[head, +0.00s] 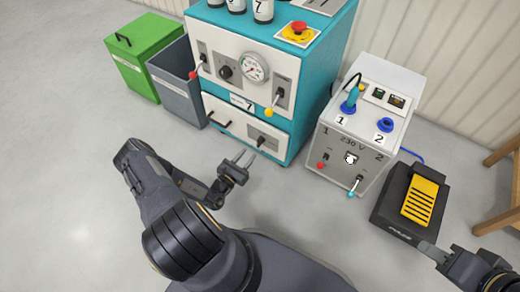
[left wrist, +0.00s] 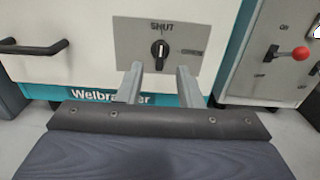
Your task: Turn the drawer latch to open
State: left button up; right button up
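The drawer latch (left wrist: 160,49) is a black knob with a white pointer on a grey plate labelled SHUT above and another word to its right. The pointer stands about upright, toward SHUT. In the head view the latch (head: 262,140) is on the white drawer front (head: 233,128) low on the teal cabinet. My left gripper (head: 245,158) is open and empty just in front of the drawer; in the left wrist view its fingers (left wrist: 160,78) are apart, below the knob, with no clear contact. My right gripper (head: 428,248) is at the lower right; its finger state is unclear.
A black drawer handle (left wrist: 32,47) is left of the latch. A grey 230 V box (head: 350,158) stands right of the cabinet. Grey and green bins (head: 145,55) stand left. A black pedal with a yellow tread (head: 422,200) is on the floor. Floor is clear at left.

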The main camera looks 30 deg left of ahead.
aim_at(257, 144)
pick_arm(q)
jog(key=w, duration=0.1)
jog(key=w+b, duration=0.1)
jog(key=w, duration=0.3)
jog(key=shift+w+d+b, duration=0.15)
jog(key=shift+d+b, duration=0.1)
jog(key=shift+b, duration=0.1)
jog(key=shift+w+r, duration=0.1)
jog(key=shift+w, duration=0.5)
grip_shut()
